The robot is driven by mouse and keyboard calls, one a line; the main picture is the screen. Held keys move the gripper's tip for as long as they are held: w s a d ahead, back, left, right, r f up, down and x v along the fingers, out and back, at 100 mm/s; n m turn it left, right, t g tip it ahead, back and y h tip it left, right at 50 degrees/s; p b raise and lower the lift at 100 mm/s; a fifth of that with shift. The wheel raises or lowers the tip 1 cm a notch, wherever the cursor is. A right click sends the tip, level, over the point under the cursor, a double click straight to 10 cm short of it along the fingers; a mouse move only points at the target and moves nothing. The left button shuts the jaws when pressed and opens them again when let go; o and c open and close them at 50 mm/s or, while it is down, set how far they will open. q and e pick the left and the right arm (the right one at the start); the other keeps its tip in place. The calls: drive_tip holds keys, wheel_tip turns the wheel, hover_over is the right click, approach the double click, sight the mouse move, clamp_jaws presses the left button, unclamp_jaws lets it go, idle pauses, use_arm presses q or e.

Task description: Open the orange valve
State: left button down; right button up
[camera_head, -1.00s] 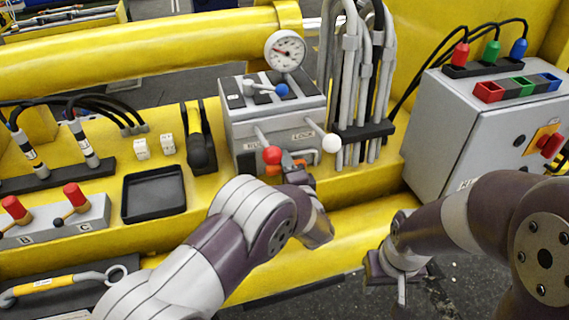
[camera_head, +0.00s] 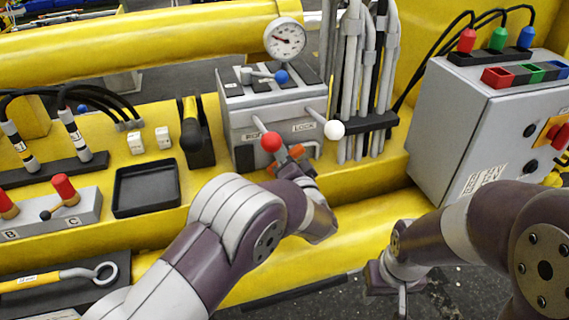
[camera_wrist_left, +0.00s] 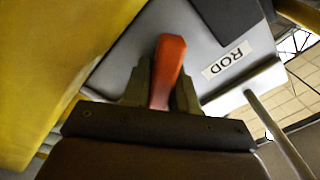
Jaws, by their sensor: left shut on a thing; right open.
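The orange valve handle (camera_head: 296,151) is at the front of the grey control box (camera_head: 255,118), below the red and white ball levers. In the left wrist view the orange handle (camera_wrist_left: 168,66) stands up between the fingers, near a "ROD" label. My left gripper (camera_head: 291,167) is shut on this handle, and its fingers also show in the left wrist view (camera_wrist_left: 161,95). The wrist and fingers hide the handle's lower part. My right gripper (camera_head: 398,277) is open and empty, low over the dark floor, apart from the valve.
The red ball lever (camera_head: 271,141) and white ball lever (camera_head: 334,130) stick out close above my left gripper. Grey hoses (camera_head: 357,85) rise right of the box. A grey electrical cabinet (camera_head: 455,125) stands on the right. An empty black tray (camera_head: 146,188) lies to the left.

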use_arm(q)
drive_tip(key=n+b, duration=0.1)
drive_tip(key=f+n+b, duration=0.1)
drive_tip(key=n+b, duration=0.1)
drive_tip(key=shift+n, duration=0.3)
drive_tip(key=n+b, duration=0.3)
drive_tip(key=shift+f, duration=0.1)
drive_tip(key=shift+r+n+b, duration=0.2)
drive_tip(key=shift+n+b, duration=1.6)
drive_tip(key=shift+n, duration=0.4)
drive_tip(key=c, duration=1)
unclamp_jaws()
drive_tip(key=shift+s+r, duration=0.1)
drive_tip(key=shift+r, duration=0.15)
